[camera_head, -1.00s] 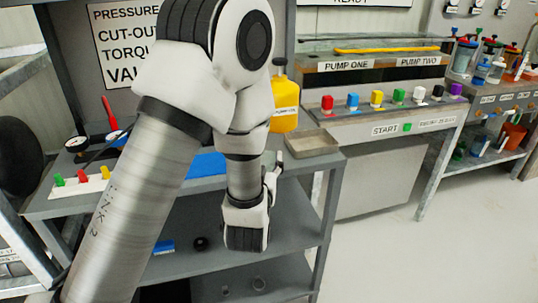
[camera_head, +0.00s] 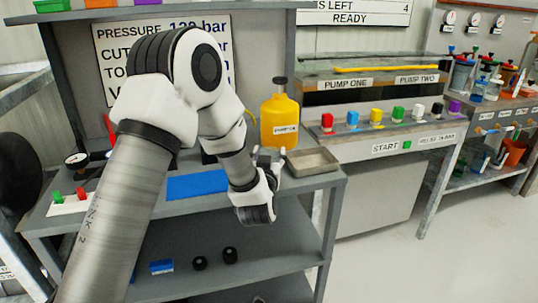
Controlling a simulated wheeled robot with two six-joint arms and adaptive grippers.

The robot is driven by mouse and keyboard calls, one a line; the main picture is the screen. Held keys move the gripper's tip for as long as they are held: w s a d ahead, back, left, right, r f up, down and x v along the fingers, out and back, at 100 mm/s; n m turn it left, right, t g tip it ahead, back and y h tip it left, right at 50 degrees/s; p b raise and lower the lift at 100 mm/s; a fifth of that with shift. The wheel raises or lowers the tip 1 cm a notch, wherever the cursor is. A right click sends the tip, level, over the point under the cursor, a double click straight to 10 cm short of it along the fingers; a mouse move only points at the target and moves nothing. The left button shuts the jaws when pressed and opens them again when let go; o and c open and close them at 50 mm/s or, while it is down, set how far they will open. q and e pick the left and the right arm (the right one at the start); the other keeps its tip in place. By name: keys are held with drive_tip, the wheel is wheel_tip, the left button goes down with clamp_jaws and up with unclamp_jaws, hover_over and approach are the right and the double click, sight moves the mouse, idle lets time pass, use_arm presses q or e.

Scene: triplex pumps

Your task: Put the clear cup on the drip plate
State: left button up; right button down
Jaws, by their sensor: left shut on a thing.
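My left gripper (camera_head: 268,162) is at the end of the arm that comes in from the left, just left of the drip plate. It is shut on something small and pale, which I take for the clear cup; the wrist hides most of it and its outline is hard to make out. The drip plate (camera_head: 314,169), a shallow beige-grey tray, lies at the right end of the grey workbench and looks empty. The gripper appears apart from the plate, but the exact gap cannot be told. My right gripper is not in view.
A yellow bottle (camera_head: 280,120) with a dark cap stands just behind the gripper and plate. A blue mat (camera_head: 197,185) lies on the workbench (camera_head: 318,187). A gauge (camera_head: 76,159) stands at left. The pump console (camera_head: 375,146) with coloured knobs is at right.

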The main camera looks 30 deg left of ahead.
use_arm(q)
drive_tip(key=o, duration=0.9)
drive_tip(key=shift+f, duration=0.2)
drive_tip(key=shift+o, duration=0.2)
